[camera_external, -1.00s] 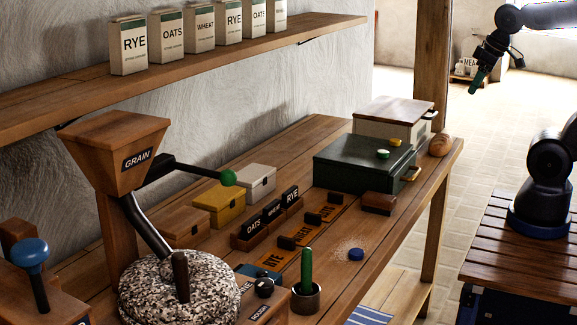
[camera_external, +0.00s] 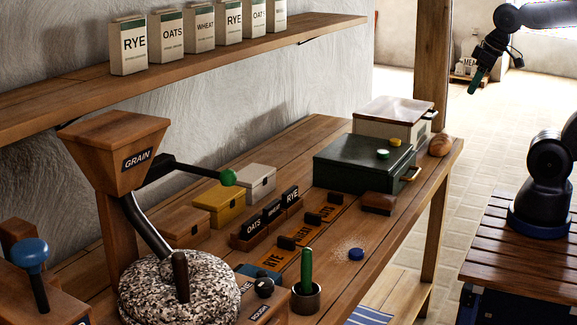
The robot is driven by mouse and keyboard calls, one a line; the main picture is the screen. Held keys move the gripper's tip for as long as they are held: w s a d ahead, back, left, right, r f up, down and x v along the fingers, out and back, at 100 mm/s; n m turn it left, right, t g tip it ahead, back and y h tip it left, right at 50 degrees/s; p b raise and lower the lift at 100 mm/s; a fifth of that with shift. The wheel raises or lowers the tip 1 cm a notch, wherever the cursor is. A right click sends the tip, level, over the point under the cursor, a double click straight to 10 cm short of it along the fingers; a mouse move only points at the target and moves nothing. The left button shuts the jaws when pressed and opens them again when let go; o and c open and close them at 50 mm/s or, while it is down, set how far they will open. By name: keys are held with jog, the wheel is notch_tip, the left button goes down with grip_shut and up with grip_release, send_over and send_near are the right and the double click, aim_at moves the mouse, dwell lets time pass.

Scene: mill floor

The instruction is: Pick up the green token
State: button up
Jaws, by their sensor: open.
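A small round green token (camera_external: 395,142) lies on the lid of the dark green box (camera_external: 338,160), toward its back right. A yellow token (camera_external: 382,154) lies just beside it on the same lid. A blue token (camera_external: 356,254) lies on the bench top near a pale scatter of grains. My gripper (camera_external: 475,84) hangs at the upper right, pointing down, off the bench and well apart from the tokens. It is open, with nothing visible in it.
A brown block (camera_external: 378,203) sits in front. The grain mill (camera_external: 180,285) fills the bench's near left. Floor space lies between bench and my base.

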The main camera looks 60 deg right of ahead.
jog(key=w+f+n+g, duration=0.2)
jog(key=w+f+n, duration=0.1)
jog(key=w+n, duration=0.8)
jog(key=n+g, duration=0.3)
jog(key=n, duration=0.7)
send_near(383, 151)
jog(key=f, duration=0.8)
jog(key=shift+s+f, duration=0.2)
jog(key=shift+f, duration=0.05)
jog(key=c, duration=1.1)
